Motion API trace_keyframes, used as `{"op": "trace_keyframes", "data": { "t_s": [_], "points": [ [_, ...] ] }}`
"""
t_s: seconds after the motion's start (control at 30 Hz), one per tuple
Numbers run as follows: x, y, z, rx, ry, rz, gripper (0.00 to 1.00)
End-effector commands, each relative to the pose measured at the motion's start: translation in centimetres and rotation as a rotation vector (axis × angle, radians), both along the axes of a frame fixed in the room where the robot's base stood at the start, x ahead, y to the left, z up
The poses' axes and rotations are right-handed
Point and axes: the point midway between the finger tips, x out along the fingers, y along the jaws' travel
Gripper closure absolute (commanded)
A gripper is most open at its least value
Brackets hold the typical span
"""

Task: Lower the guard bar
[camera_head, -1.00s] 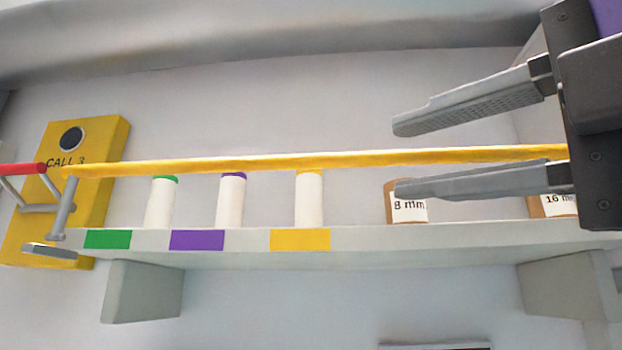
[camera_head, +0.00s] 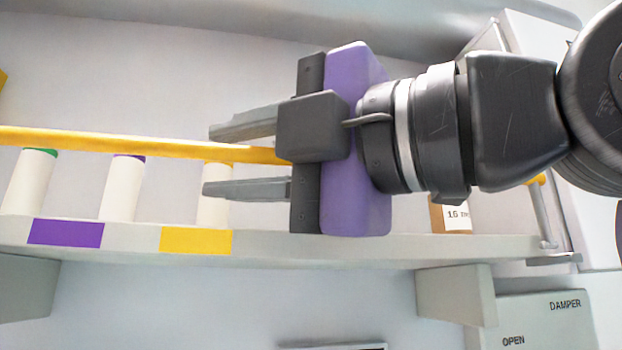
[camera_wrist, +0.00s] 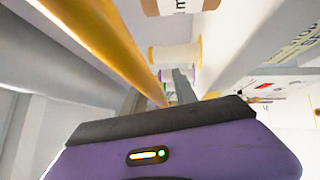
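The yellow guard bar (camera_head: 130,143) runs nearly level along the front of the shelf, across the upper ends of the white rolls. Its middle is hidden behind my gripper, and a yellow end shows at the right (camera_head: 537,180). My gripper (camera_head: 207,160) is open, one finger above the bar and one below it in the head view. I cannot tell whether the bar lies in the gap in depth. In the wrist view the bar (camera_wrist: 105,40) slants down toward my purple gripper body.
The shelf (camera_head: 130,236) carries several white rolls, including a green-topped one (camera_head: 30,180), with purple (camera_head: 66,232) and yellow (camera_head: 196,240) labels below. A brown 16 mm core (camera_head: 453,218) stands at right. A DAMPER panel (camera_head: 545,320) is at lower right.

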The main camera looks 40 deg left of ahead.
Motion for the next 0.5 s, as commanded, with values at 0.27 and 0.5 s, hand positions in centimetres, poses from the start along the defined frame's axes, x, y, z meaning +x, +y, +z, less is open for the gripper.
{"op": "trace_keyframes", "data": {
  "t_s": [0.27, 0.5],
  "points": [
    [0.02, -0.02, -0.02, 0.000, 0.000, -0.001, 0.83],
    [0.04, -0.03, -0.05, -0.001, 0.000, -0.001, 1.00]
  ]
}}
